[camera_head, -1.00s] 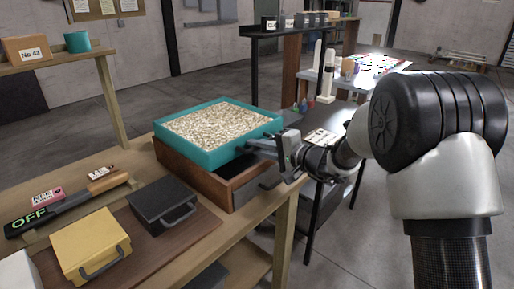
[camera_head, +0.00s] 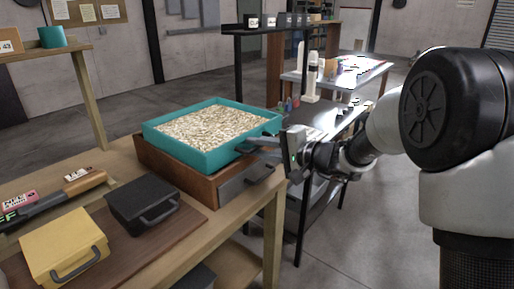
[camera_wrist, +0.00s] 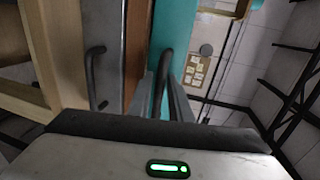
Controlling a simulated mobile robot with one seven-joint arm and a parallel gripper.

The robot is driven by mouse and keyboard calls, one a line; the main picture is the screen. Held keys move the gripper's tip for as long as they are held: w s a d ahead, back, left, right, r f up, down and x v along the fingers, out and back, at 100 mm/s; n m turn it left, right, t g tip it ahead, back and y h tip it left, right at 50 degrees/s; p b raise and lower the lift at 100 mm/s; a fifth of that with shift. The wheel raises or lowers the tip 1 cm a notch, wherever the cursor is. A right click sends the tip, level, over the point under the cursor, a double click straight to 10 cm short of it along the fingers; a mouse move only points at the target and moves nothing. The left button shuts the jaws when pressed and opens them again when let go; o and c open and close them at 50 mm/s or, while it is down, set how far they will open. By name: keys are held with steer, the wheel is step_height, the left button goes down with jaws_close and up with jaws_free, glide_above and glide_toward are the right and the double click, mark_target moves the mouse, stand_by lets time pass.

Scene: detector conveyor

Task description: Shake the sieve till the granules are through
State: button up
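The sieve (camera_head: 225,156) is a teal square tray heaped with pale granules (camera_head: 212,127). It rests on a brown wooden box (camera_head: 180,172) on the bench, and its right corner stands out past the box. My gripper (camera_head: 264,142) is at the sieve's right side, with its fingers shut on the dark handle. In the wrist view the handle (camera_wrist: 167,62) stands between my two fingers, beside the teal wall (camera_wrist: 176,25). The sieve's underside and the inside of the box are hidden.
The box has a grey drawer front (camera_head: 236,186) with a dark handle below my gripper. A black case (camera_head: 140,200) and a yellow case (camera_head: 62,240) lie on the bench at the left front. A dark shelf stand (camera_head: 237,75) rises behind. Open floor lies to the right.

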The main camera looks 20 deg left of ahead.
steer(key=p+v, duration=0.1)
steer(key=v, duration=1.6)
steer(key=shift+d+p, duration=0.2)
steer(key=shift+p, duration=0.15)
steer(key=shift+s, duration=0.1)
